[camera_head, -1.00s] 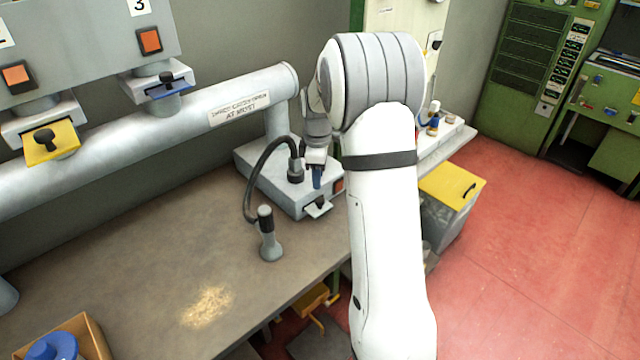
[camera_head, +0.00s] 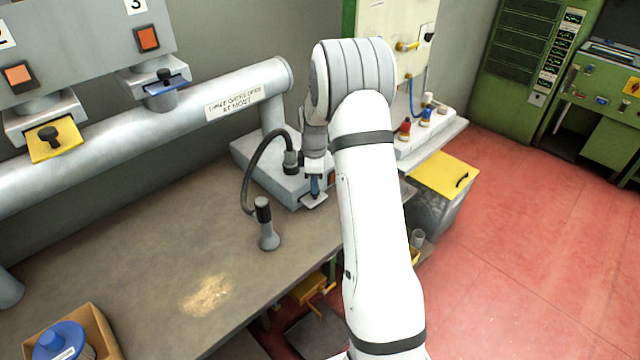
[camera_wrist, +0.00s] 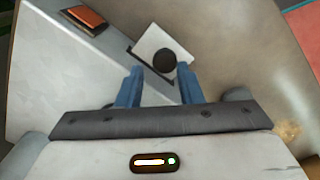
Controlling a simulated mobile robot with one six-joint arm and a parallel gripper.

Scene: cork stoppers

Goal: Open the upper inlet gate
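A white gate plate with a round dark knob (camera_wrist: 164,62) sticks out of a slot in the grey box. The plate also shows in the head view (camera_head: 316,202), at the box's front. My gripper (camera_head: 314,190) points down just above this plate. In the wrist view its two blue fingers (camera_wrist: 159,86) are apart with nothing between their tips; the knob lies ahead of the gap. I cannot tell how near the knob is in height. Which gate is the upper inlet gate is not marked in view.
A yellow gate (camera_head: 56,143) and a blue gate (camera_head: 167,85) with dark knobs sit on the grey pipe. A hose with a grey nozzle (camera_head: 267,230) stands left of the box (camera_head: 262,172). An orange button (camera_wrist: 86,17) is on the box. The bench (camera_head: 130,240) is mostly clear.

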